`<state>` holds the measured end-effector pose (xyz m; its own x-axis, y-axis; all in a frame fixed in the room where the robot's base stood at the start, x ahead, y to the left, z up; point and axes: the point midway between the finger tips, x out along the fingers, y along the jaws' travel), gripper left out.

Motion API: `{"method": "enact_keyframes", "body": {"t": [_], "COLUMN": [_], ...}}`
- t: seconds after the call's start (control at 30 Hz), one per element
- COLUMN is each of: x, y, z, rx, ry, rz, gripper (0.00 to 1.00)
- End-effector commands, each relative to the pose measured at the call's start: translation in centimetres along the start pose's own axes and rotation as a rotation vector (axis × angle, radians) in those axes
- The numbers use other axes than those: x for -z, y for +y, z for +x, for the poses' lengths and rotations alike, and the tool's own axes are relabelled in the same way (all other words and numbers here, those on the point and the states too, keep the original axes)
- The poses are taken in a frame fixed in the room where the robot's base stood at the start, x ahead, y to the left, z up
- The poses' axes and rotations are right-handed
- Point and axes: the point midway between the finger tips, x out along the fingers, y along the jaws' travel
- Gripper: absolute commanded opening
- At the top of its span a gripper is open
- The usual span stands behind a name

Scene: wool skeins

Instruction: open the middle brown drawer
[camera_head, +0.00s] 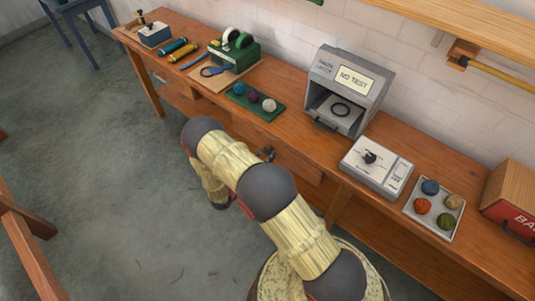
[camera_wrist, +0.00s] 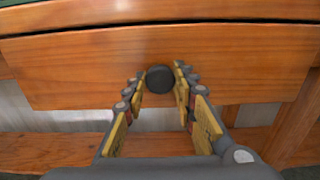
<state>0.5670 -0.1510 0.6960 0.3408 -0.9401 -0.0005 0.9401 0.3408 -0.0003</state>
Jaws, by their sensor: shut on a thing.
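The middle brown drawer (camera_wrist: 85,70) fills the upper part of the wrist view. It has an orange-brown wooden front and a round dark knob (camera_wrist: 160,79). My gripper (camera_wrist: 159,80) is shut on this knob, one finger on each side. A dark gap runs along the drawer's top edge, under the tabletop; I cannot tell whether the drawer is out at all. In the head view the drawer front (camera_head: 296,163) shows below the bench top, partly hidden by my arm.
The long wooden bench (camera_head: 310,130) carries a green tray of wool balls (camera_head: 254,99), a grey test box (camera_head: 347,90), a control box (camera_head: 377,167) and a tray of several wool balls (camera_head: 411,208). A red box (camera_head: 510,216) stands at right. Grey floor (camera_head: 100,130) is clear in front.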

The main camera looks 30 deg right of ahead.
Motion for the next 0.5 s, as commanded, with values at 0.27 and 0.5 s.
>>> {"method": "enact_keyframes", "body": {"t": [0.27,0.5], "x": [0.0,0.1], "y": [0.1,0.1], "z": [-5.9,-12.2], "rx": [-0.006,-0.007], "ry": [0.000,0.000], "rz": [0.000,0.000], "gripper": [0.00,0.00]}}
